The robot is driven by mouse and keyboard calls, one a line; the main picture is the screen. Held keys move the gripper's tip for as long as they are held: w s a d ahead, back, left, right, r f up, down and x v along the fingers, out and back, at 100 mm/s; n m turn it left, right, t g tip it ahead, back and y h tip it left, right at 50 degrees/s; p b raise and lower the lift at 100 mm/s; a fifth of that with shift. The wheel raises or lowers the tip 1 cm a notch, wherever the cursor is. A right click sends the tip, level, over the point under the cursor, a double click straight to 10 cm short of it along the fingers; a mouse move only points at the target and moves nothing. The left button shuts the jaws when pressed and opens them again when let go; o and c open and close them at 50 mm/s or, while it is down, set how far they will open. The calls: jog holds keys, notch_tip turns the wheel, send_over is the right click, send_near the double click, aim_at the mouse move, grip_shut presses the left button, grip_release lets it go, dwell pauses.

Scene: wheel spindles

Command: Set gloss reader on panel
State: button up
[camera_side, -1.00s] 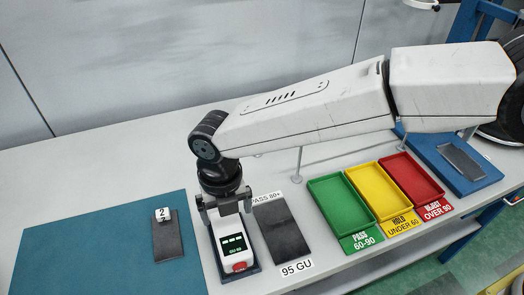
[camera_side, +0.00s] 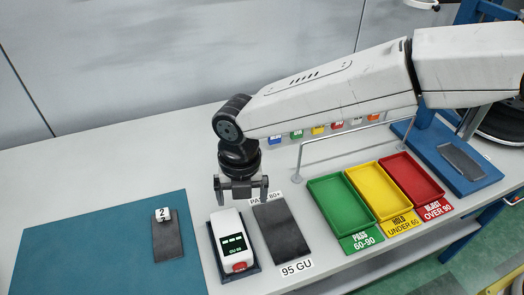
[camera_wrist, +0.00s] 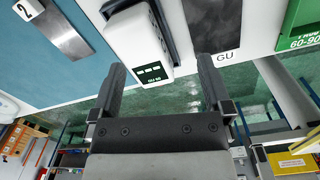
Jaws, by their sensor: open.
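The gloss reader (camera_side: 233,242) is a white box with a dark green display and a red button. It sits in its dark cradle (camera_side: 222,273) on the bench; it also shows in the wrist view (camera_wrist: 140,45). My gripper (camera_side: 242,200) is open and empty, above and behind the reader, toward the dark panel marked 95 GU. In the wrist view its two fingers (camera_wrist: 160,75) are apart with nothing between them. A dark panel (camera_side: 167,241) with a white tag "2" lies on the blue mat (camera_side: 90,245). The other dark panel (camera_side: 282,230) lies right of the reader, labelled 95 GU.
Green (camera_side: 342,207), yellow (camera_side: 378,195) and red (camera_side: 411,182) trays stand to the right, with a metal rail (camera_side: 350,137) behind them. A blue stand (camera_side: 440,170) holding another dark panel is at far right. The mat left of the tagged panel is clear.

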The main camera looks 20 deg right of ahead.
jog(key=w+d+r+m+t, duration=0.1)
jog(key=d+r+m, duration=0.1)
jog(key=d+m, duration=1.65)
jog(key=s+d+f+m, duration=0.1)
jog(key=s+d+m, duration=0.4)
jog(key=d, duration=0.5)
jog(key=s+d+f+m+t, duration=0.1)
jog(key=s+d+m, duration=0.5)
jog(key=d+m, duration=0.3)
jog(key=shift+d+m, duration=0.35)
jog(key=shift+d, duration=0.05)
